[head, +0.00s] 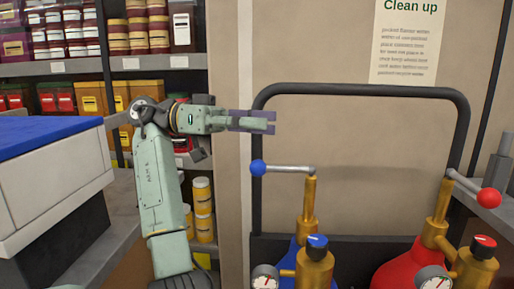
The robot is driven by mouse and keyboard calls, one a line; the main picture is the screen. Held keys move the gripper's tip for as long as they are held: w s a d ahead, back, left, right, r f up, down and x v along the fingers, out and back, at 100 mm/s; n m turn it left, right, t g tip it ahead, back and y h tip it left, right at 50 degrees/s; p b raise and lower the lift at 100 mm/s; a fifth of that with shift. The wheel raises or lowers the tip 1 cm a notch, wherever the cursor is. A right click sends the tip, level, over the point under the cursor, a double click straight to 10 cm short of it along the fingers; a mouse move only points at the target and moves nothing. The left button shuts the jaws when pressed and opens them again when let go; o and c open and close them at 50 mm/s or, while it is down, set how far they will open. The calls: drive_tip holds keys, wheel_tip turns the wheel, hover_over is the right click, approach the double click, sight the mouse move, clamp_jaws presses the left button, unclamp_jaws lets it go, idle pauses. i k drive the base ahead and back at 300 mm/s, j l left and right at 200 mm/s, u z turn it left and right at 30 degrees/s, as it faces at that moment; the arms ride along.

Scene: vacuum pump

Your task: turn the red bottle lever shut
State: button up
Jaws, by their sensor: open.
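The red bottle (398,266) stands at the lower right of the head view, with a brass valve stem (438,215) rising from it. Its lever (464,183) is a grey rod that slopes down to the right from the stem's top and ends in a red ball (489,198). My gripper (272,122) is at the upper middle, pointing right in front of the tan panel. It is open and empty, well to the left of the red lever and apart from it. The bottle's lower part is out of view.
A blue bottle (291,250) with a blue-ball lever (282,168) stands left of the red one, below my gripper. A dark cart handle (360,90) arches behind both. Gauges (265,279) and knobs (317,241) stick out in front. Shelves with jars (140,35) stand left.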

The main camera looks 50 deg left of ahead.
sight(488, 198)
drive_tip(key=k+l, duration=0.8)
drive_tip(key=l, duration=0.1)
